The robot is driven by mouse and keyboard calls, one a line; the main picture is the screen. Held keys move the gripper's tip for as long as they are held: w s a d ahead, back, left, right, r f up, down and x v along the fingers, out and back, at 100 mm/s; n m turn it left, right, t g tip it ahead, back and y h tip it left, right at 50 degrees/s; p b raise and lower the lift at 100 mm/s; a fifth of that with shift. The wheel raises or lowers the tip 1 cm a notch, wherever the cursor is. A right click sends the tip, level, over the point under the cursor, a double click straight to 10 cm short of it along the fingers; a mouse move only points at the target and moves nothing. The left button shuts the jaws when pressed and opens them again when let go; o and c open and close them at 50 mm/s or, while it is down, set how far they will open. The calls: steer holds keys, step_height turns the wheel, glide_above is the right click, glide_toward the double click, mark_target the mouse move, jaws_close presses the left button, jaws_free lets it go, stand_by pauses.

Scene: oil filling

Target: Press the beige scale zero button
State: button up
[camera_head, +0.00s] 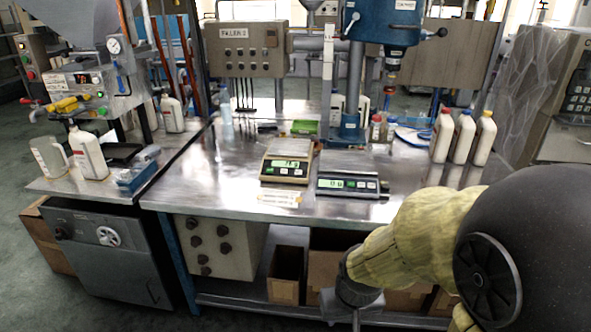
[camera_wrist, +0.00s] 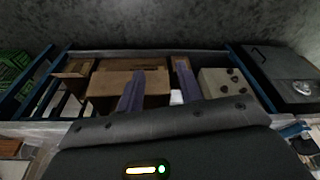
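The beige scale (camera_head: 286,171) stands on the metal workbench in the head view, with a lit green display on its front panel. Its zero button is too small to tell apart from the other front keys. A dark scale (camera_head: 352,186) with a lit display stands just to its right. My gripper (camera_wrist: 158,88) shows two separated fingers with nothing between them in the wrist view. In the head view my gripper's body hangs below the bench's front edge, at lower right of the scales, well apart from them. The beige scale is not seen in the wrist view.
The workbench (camera_head: 178,199) has a printed label in front of the beige scale. White bottles (camera_head: 463,139) stand at the right, and a blue drill-like machine (camera_head: 385,22) behind. Cardboard boxes (camera_head: 286,275) and a knobbed control box (camera_head: 213,246) sit under the bench.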

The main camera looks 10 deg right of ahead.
jaws_close()
stand_by(1.6)
